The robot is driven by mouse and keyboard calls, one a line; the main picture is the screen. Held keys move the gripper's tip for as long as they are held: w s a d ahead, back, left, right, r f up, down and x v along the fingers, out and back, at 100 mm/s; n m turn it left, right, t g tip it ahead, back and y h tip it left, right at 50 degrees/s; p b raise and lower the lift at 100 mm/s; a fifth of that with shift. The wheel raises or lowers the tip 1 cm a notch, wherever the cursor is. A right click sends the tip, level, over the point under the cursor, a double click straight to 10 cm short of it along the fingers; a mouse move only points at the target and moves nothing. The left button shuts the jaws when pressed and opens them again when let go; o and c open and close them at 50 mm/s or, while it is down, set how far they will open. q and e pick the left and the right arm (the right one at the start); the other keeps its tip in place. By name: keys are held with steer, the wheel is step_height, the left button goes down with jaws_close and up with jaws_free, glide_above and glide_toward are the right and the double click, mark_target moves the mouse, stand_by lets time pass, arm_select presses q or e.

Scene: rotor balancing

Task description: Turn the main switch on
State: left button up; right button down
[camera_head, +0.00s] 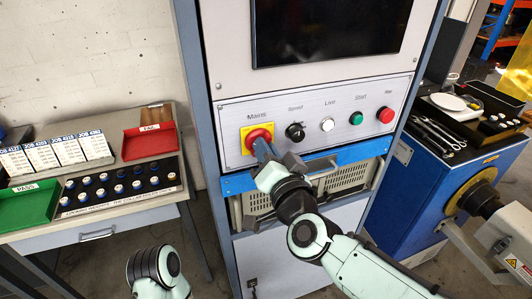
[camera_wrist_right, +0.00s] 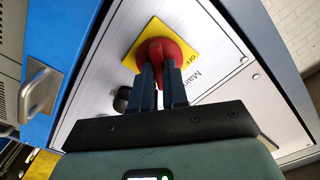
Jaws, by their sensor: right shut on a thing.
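The main switch (camera_head: 258,138) is a red rotary knob on a yellow square plate, at the left of the cabinet's control panel under the label "Mains". In the right wrist view the red knob (camera_wrist_right: 160,54) sits on its yellow plate, with "OFF" printed near the plate's right corner. My right gripper (camera_head: 264,150) reaches the knob from below and to the right. In the wrist view its two dark fingers (camera_wrist_right: 160,70) are shut on the knob's grip, and they hide its lower part. My left arm shows at the bottom of the head view, but its gripper is out of view.
The panel also carries a black speed knob (camera_head: 295,132), a white button (camera_head: 327,125), a green button (camera_head: 356,118) and a red button (camera_head: 386,115). A metal handle (camera_head: 320,163) on the blue strip (camera_head: 236,184) sits close to my right wrist. A side table with trays stands left.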

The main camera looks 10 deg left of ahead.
steer(key=shift+m, duration=0.6)
steer(key=c, duration=1.1)
jaws_free()
steer(key=shift+c, duration=0.2)
steer(key=v, duration=1.3)
steer(key=shift+s+d, duration=0.15)
